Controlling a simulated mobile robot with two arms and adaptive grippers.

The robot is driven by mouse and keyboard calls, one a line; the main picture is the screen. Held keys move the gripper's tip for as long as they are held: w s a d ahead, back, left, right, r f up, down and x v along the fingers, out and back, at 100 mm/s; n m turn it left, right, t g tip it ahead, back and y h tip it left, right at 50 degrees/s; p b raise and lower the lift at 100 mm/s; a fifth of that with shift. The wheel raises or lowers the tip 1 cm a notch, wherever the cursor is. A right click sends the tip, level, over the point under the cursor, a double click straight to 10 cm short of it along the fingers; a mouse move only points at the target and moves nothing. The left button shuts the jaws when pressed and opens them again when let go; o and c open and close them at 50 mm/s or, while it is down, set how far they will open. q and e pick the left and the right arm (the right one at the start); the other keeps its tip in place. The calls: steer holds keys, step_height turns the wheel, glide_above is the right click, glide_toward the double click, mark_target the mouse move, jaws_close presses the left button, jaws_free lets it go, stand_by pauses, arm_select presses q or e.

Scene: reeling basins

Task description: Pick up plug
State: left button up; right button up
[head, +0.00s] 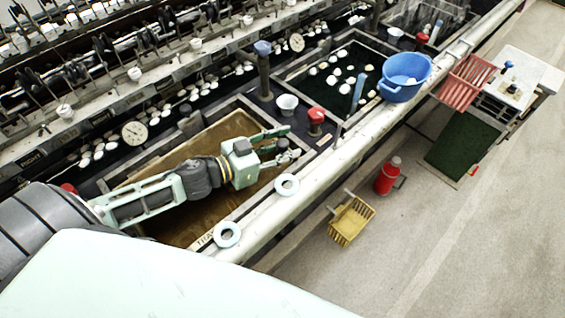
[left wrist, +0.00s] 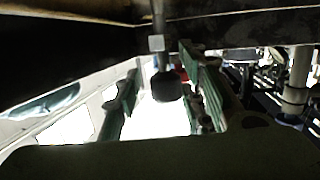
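My left gripper (head: 290,143) reaches in from the left, low over the basin (head: 236,122) with brown water, near its right end. Its two fingers are spread apart. In the left wrist view my left gripper (left wrist: 162,98) is open, with one finger at each side. A dark rounded knob on a grey stem (left wrist: 168,87), which looks like the plug, shows in the gap between the fingers. No contact with either finger is clear. My right gripper is not in view.
A red-topped post (head: 316,116) and a white cup (head: 287,103) stand just beyond the gripper. White rings (head: 287,185) lie on the pale front rail (head: 330,160). A blue tub (head: 404,78) sits farther along. A yellow basket (head: 351,221) and red flask (head: 388,177) are on the floor.

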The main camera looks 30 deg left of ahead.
arm_select(q)
jaws_close()
stand_by(0.5)
